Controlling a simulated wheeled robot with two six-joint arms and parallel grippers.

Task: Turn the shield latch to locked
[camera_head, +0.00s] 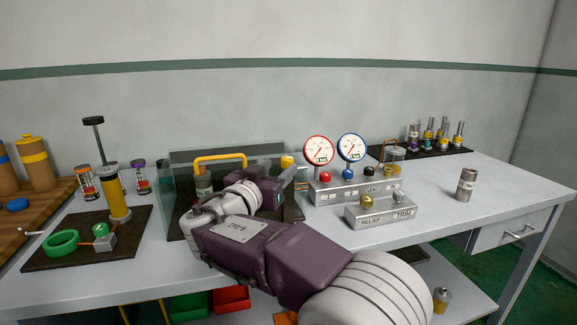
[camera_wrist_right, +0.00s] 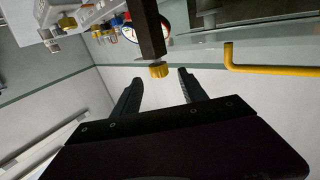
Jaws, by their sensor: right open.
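The clear shield (camera_head: 180,215) stands on the bench at centre left, with a yellow bar handle (camera_head: 219,158) on top. The handle also shows in the right wrist view (camera_wrist_right: 270,70). A yellow latch knob (camera_head: 287,161) is at the shield's right side. In the right wrist view the knob (camera_wrist_right: 158,70) sits at the end of a dark post, between and just beyond the open fingers. My right gripper (camera_wrist_right: 160,78) is open and empty. In the head view my right wrist and arm hide its fingertips and part of the shield. My left gripper is not in view.
Right of the shield stand a red gauge (camera_head: 318,150), a blue gauge (camera_head: 352,147) and a metal block marked RELIEF and TRIM (camera_head: 380,211). A dark mat (camera_head: 85,240) with a pump lies left. The bench is clear around a metal cylinder (camera_head: 466,185).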

